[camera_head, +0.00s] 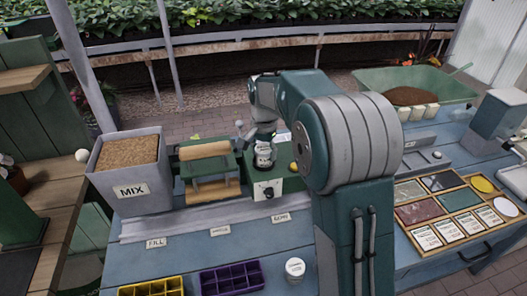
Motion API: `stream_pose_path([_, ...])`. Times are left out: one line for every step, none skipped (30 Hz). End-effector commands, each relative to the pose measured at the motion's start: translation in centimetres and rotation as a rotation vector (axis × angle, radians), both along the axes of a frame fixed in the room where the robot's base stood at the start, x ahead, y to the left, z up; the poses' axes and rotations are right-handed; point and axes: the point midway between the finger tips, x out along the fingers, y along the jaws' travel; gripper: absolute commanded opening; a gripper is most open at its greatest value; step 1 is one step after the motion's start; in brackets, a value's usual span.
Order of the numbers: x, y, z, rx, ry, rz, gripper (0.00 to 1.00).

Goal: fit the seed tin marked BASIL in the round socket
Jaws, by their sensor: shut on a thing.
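My gripper (264,138) points down over the green machine at the back of the blue bench. It is shut on a small white tin with a dark label (264,158); the lettering is too small to read, so I cannot tell whether it says BASIL. The tin is upright above or at the green housing (290,184), which has a white front plate with a dark knob. I cannot make out the round socket, nor whether the tin touches the housing. Another white tin (295,268) stands on the bench at the front, its label unreadable.
A grey MIX bin (131,190) of brown soil stands left, beside a green roller frame (209,172). Yellow (150,288) and purple (231,278) seed trays lie in front. A wooden sorting tray (455,212) lies right. My arm hides the bench's middle.

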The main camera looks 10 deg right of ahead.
Motion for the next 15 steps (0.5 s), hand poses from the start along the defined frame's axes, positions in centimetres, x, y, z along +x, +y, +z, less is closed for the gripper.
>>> stream_pose_path([0.01,-0.01,0.03,0.000,0.000,0.000,0.20])
stream_pose_path([0.01,0.01,0.03,0.000,0.000,0.000,0.20])
stream_pose_path([0.01,0.01,0.03,0.000,0.000,0.000,0.20])
stream_pose_path([0.01,0.00,0.04,0.000,0.000,0.000,0.20])
stream_pose_path([0.01,0.00,0.04,0.000,0.000,0.000,0.77])
stream_pose_path([0.01,0.00,0.04,0.000,-0.001,0.000,0.94])
stream_pose_path([0.01,0.00,0.04,0.000,-0.001,0.000,1.00])
stream_pose_path([0.01,0.00,0.05,0.000,-0.001,0.000,1.00])
stream_pose_path([0.01,0.00,0.05,0.000,-0.001,0.000,1.00])
stream_pose_path([0.01,0.00,0.05,0.000,-0.001,0.000,1.00])
stream_pose_path([0.01,0.00,0.05,0.000,-0.001,0.000,1.00])
stream_pose_path([0.01,0.00,0.05,0.000,-0.001,0.000,1.00])
stream_pose_path([0.01,0.00,0.05,0.000,-0.001,0.000,1.00])
stream_pose_path([0.01,0.00,0.05,0.000,-0.001,0.000,1.00])
stream_pose_path([0.01,0.00,0.05,0.000,-0.001,0.000,1.00])
